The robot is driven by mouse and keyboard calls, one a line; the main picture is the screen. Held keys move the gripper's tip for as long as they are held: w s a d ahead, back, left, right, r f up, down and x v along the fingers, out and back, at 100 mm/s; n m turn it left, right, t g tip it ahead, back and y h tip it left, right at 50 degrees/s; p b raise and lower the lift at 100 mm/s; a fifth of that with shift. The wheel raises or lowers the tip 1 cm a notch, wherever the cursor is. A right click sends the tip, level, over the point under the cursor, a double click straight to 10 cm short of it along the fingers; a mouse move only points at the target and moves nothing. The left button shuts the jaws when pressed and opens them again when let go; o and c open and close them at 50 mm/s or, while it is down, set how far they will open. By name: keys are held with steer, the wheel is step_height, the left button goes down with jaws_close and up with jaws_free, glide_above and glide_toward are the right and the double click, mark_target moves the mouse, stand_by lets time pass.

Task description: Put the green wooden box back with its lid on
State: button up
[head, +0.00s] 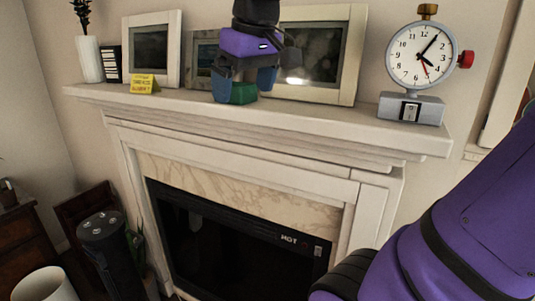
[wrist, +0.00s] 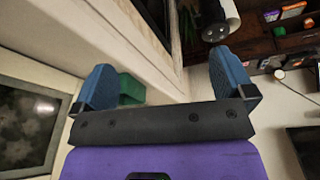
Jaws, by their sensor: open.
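The green wooden box (head: 243,97) stands on the white mantel shelf (head: 180,101), in front of the framed pictures. My gripper (head: 243,88) is above it, pointing down, with its blue fingers apart on either side of the box in the head view. In the wrist view the green box (wrist: 131,90) shows just beside the left finger, partly hidden by that finger and the palm. My gripper (wrist: 161,66) is open and appears to hold nothing. I cannot tell whether the box has its lid on; its top is largely hidden in the head view.
A yellow sign (head: 144,84) lies left of the box, near a white vase (head: 89,60). Picture frames (head: 152,48) lean behind. A dial clock (head: 420,55) on a grey block stands at the right end. The shelf between box and clock is clear.

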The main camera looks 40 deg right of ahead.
steer(key=s+a+f+m+t, duration=0.1)
steer(key=s+a+f+t, duration=0.1)
steer(key=s+f, duration=0.7)
steer(key=shift+s+a+f, duration=0.2)
steer(key=shift+a+f, duration=0.25)
steer(key=shift+a, duration=0.1)
stand_by(0.6)
